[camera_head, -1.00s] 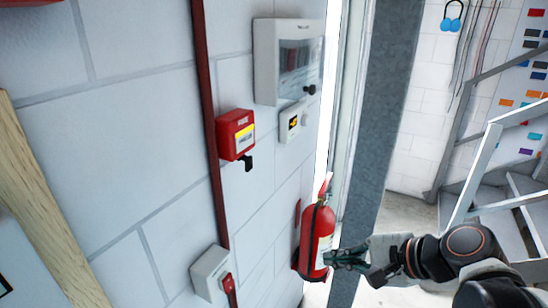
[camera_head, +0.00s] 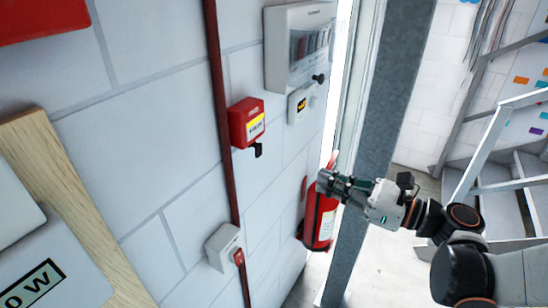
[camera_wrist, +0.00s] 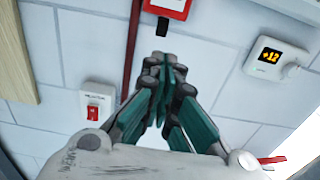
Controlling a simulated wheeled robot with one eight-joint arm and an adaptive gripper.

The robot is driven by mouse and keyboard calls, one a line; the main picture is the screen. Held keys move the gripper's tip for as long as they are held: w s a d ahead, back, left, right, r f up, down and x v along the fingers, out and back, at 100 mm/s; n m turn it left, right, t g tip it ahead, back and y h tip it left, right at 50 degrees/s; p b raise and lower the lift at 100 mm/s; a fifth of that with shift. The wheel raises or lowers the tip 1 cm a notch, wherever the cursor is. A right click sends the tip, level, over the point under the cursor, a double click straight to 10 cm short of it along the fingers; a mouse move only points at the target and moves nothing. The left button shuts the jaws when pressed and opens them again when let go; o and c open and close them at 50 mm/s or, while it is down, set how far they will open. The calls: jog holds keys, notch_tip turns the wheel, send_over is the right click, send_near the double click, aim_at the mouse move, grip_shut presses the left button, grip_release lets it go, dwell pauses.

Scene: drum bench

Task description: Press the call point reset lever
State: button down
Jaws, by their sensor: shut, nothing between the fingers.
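The red call point (camera_head: 247,122) is fixed to the white block wall, with a yellow and white label on its front. Its black reset lever (camera_head: 258,150) sticks out below the box. In the wrist view the call point (camera_wrist: 168,8) is at the top edge, cut off, with the black lever (camera_wrist: 162,27) under it. My gripper (camera_head: 322,181) is shut and empty, to the right of and lower than the lever in the head view, apart from it. In the wrist view my gripper's fingertips (camera_wrist: 164,68) lie just below the lever in the picture; the gap in depth is unclear.
A dark red pipe (camera_head: 222,120) runs down the wall left of the call point. A white switch box (camera_head: 221,246) sits below. A grey panel (camera_head: 290,22) and a small display (camera_wrist: 272,60) are to the right. A fire extinguisher (camera_head: 322,222) stands behind my gripper.

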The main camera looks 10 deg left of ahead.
aim_at(259, 151)
jog(key=shift+a, duration=0.15)
jog(key=x, duration=1.4)
jog(key=shift+f, duration=0.1)
